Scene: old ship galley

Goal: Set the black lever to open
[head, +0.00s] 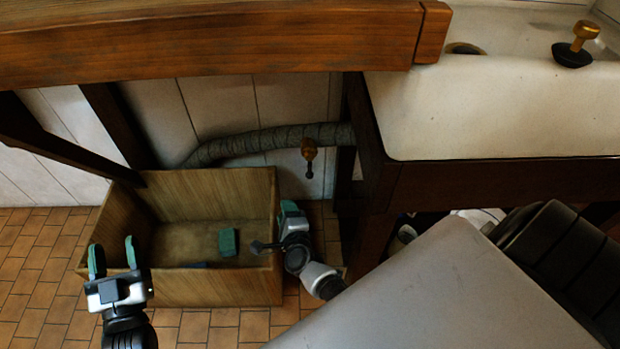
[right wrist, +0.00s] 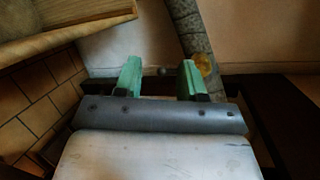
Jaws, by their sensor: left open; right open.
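The black lever (head: 309,172) hangs down from a brass valve (head: 309,150) on the wrapped pipe under the counter. My right gripper (head: 288,207) is open, below and slightly left of the lever, beside the wooden box. In the right wrist view its two green fingers (right wrist: 160,75) stand apart. A small dark round knob, likely the lever's end (right wrist: 163,71), shows between them, and brass (right wrist: 205,65) shows past the right finger. I cannot tell whether the lever is inside the jaws. My left gripper (head: 113,262) is open and empty in front of the box's left side.
A wooden box (head: 215,288) stands on the tiled floor, with a green block (head: 228,242) in it. The wrapped pipe (head: 265,140) runs along the wall. A wooden beam (head: 210,45) is overhead. The sink (head: 490,110) and its dark wooden frame stand right, a brass-handled plug (head: 580,45) on top.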

